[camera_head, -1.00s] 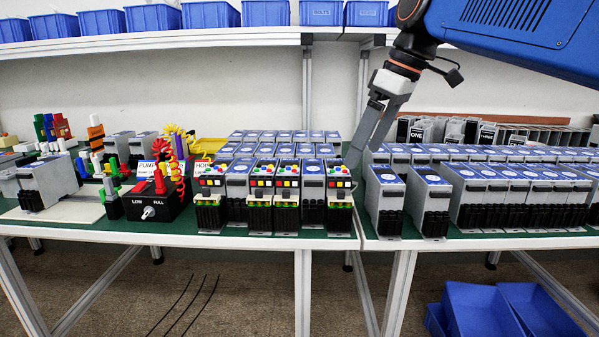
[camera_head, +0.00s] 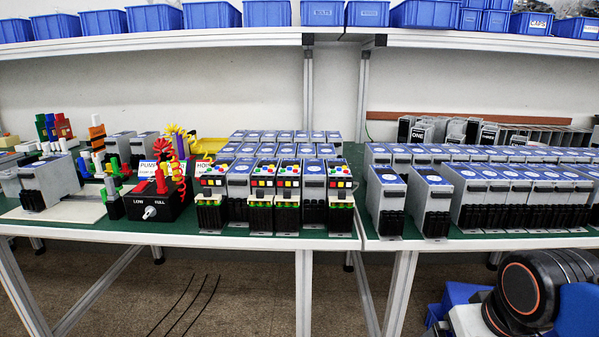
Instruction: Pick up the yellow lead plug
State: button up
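A yellow coiled lead (camera_head: 171,131) stands up behind the black box with the LOW/FULL knob, at the left of the bench. Its plug is too small and crowded by other leads to single out. A red coiled lead (camera_head: 180,172) hangs in front of it, beside red plugs on the black box (camera_head: 150,205). My gripper is not in view; only a black and orange arm joint of mine shows low at the right, in front of the floor bins.
Grey units with black terminals (camera_head: 385,200) fill the bench right of the box. Blue bins (camera_head: 210,15) line the upper shelf. Coloured plugs on stands (camera_head: 95,140) are at the left. The space above the bench is clear.

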aim_at(173, 165)
jog(key=i+j+u, duration=0.75)
jog(key=u, duration=0.2)
jog(key=k+j, duration=0.1)
jog(key=j, duration=1.1)
jog(key=k, duration=0.05)
